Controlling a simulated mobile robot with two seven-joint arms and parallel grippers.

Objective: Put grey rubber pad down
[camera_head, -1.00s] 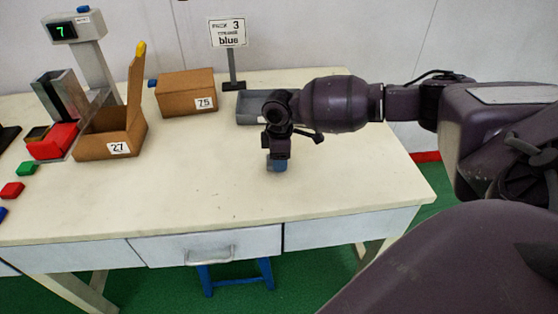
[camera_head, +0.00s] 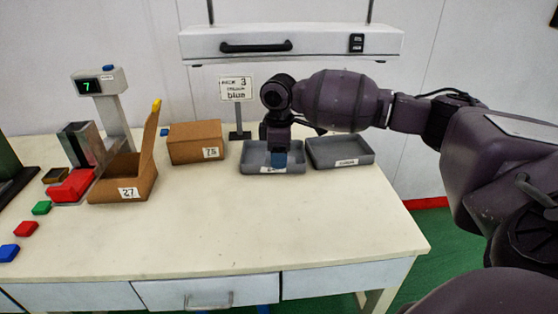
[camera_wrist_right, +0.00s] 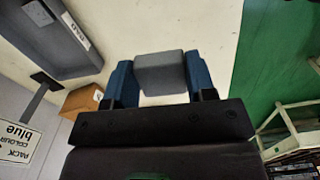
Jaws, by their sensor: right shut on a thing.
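My right gripper (camera_head: 279,160) points down in front of the left grey tray (camera_head: 254,157) in the head view. In the right wrist view, its two blue fingers (camera_wrist_right: 161,80) are shut on a grey rubber pad (camera_wrist_right: 160,70), a small grey block. The pad is hidden in the head view. The wrist view shows bare cream table beyond the pad and a grey labelled tray (camera_wrist_right: 92,62) to the upper left. I cannot tell the pad's height. My left gripper is not in view.
A second grey tray (camera_head: 364,158) stands to the right. A sign reading "blue" (camera_head: 236,89), a closed box marked 75 (camera_head: 194,140) and an open box marked 27 (camera_head: 106,196) stand left. Red, green and blue blocks lie far left. The front middle of the table (camera_head: 260,225) is clear.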

